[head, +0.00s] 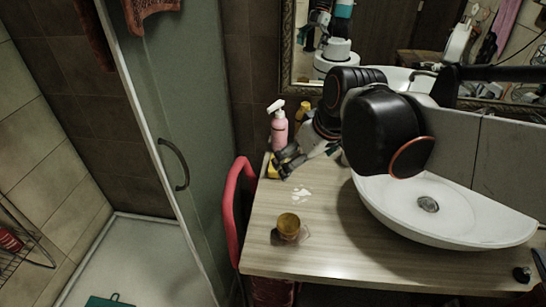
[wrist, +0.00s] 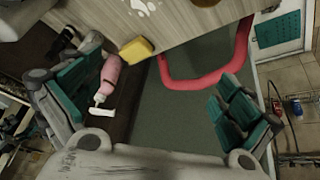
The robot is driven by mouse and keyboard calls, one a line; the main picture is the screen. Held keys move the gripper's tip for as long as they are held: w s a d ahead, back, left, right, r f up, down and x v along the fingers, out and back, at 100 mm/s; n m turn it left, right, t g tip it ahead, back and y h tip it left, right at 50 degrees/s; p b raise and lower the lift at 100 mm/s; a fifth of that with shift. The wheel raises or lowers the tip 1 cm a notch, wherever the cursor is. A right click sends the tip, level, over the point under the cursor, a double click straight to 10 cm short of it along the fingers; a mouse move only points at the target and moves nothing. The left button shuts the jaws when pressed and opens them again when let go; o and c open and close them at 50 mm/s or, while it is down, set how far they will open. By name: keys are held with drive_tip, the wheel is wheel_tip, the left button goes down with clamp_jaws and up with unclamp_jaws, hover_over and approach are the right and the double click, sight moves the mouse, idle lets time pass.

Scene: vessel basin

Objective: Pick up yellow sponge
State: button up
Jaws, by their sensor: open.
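The yellow sponge (wrist: 137,50) lies at the counter's edge in the upper left part of the wrist view, next to a pink bottle. In the head view a piece of the sponge (head: 272,168) shows at the counter's far left corner, partly hidden by my gripper (head: 284,165). In the wrist view my gripper (wrist: 158,84) has its two teal-padded fingers wide apart with nothing between them in its hold. The sponge lies beyond the fingertips, nearer the left finger. I cannot tell the exact height gap.
The pink pump bottle (head: 279,130) stands close behind the sponge. A brown-lidded jar (head: 288,226) stands toward the counter's front left. The white basin (head: 464,225) fills the right side. A red curved frame (head: 231,210) borders the counter's left edge; the middle is mostly clear.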

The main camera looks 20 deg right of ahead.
drive_tip(key=w+d+f+n+g+y+p, duration=0.1)
drive_tip(key=w+f+n, duration=0.2)
drive_tip(key=w, duration=0.4)
drive_tip(key=w+d+f+n+g+y+p, duration=0.1)
drive_tip(key=w+f+n, duration=0.2)
drive_tip(key=w+f, duration=0.3)
drive_tip(key=w+f+n+g+y+p, duration=0.1)
drive_tip(key=w+f+n, duration=0.2)
drive_tip(key=w, duration=0.5)
drive_tip(key=shift+w+d+f+g+p, duration=0.3)
drive_tip(key=shift+d+f+p, duration=0.1)
drive_tip(key=shift+f, duration=0.3)
drive_tip(key=shift+w+f+n, duration=0.2)
drive_tip(key=shift+f+n, duration=0.2)
drive_tip(key=shift+f, duration=0.4)
drive_tip(key=b+x, duration=0.1)
drive_tip(key=x, duration=0.1)
drive_tip(key=b+x, duration=0.1)
drive_tip(key=x, duration=0.1)
drive_tip(key=s+x, duration=0.1)
drive_tip(key=x, duration=0.2)
drive_tip(key=shift+a+b, duration=0.1)
drive_tip(key=shift+b, duration=0.3)
drive_tip(key=shift+r, duration=0.1)
drive_tip(key=c, duration=0.8)
